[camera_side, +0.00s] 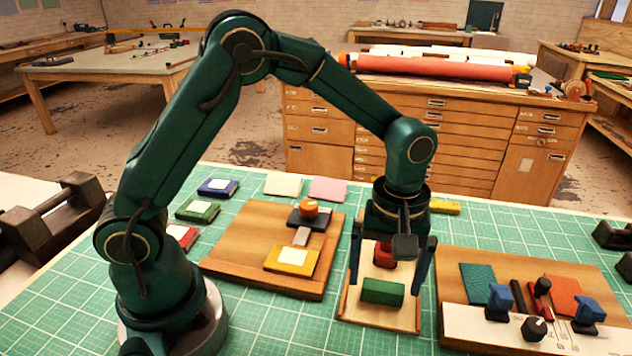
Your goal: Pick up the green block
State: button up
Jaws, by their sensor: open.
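The green block (383,291) lies near the front of a narrow pale wooden board (375,317) on the table. My gripper (388,278) points down over this board, with one finger to the left of the block and one to the right. The jaws are open, and nothing shows held between them. From this view I cannot tell whether the fingers are level with the block or behind it. A red block (383,253) sits behind the green block, partly hidden by my gripper.
At left, a wooden board (226,266) holds a yellow pad (291,259) and an orange knob (309,208). At right, another board (446,271) carries blue-handled tools and a black knob (534,328). A yellow block (444,207) lies behind. Green mat (262,325) is bare in front.

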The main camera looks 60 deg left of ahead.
jog(key=shift+f, duration=1.35)
jog(key=c, duration=1.3)
jog(key=shift+o, duration=0.2)
jog(key=shift+r, duration=0.1)
